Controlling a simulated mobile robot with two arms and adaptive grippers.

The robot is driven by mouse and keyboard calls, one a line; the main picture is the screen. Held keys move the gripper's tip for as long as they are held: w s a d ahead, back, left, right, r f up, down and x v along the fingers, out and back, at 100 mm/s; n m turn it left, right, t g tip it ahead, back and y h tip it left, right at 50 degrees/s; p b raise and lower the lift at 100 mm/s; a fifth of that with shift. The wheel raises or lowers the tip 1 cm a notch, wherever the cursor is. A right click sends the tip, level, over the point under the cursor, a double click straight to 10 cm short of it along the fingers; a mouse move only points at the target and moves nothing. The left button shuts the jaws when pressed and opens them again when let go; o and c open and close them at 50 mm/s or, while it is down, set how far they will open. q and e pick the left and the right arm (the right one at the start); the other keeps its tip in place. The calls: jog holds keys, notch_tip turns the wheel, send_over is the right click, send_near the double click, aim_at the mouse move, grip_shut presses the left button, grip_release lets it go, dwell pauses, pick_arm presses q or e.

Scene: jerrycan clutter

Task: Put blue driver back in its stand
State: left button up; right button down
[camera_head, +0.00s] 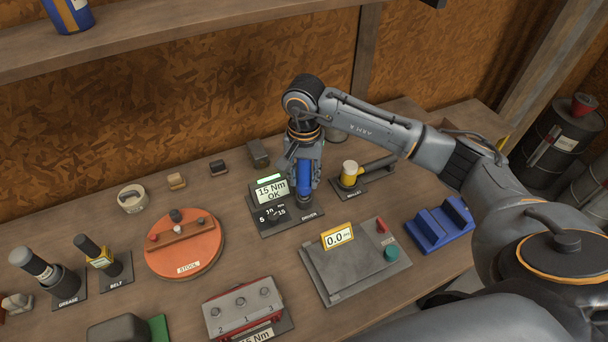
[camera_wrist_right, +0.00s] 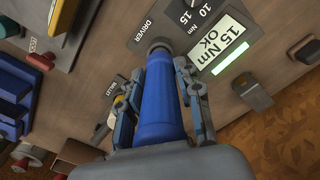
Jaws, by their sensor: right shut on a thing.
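The blue driver (camera_head: 304,182) stands about upright at the right end of its dark stand (camera_head: 270,222), which is labelled DRIVER. My right gripper (camera_head: 305,174) is shut around the driver from above, also in the wrist view (camera_wrist_right: 159,72). In the wrist view the driver (camera_wrist_right: 160,112) points down at a round dark socket (camera_wrist_right: 159,45) on the stand. Its lower end meets the socket in the picture; how deep it sits cannot be told. The stand's display (camera_head: 271,190) reads 15 Nm OK. My left gripper is not in view.
A grey scale plate (camera_head: 350,268) and a blue cradle (camera_head: 440,226) lie in front right. An orange disc (camera_head: 184,250) is at left. Small blocks (camera_head: 258,153) sit behind the stand.

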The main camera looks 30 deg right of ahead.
jog(key=shift+f, duration=0.25)
jog(key=c, duration=0.8)
grip_release()
notch_tip(320, 180, up, 12)
jog(key=shift+r, duration=0.1)
dwell(0.3)
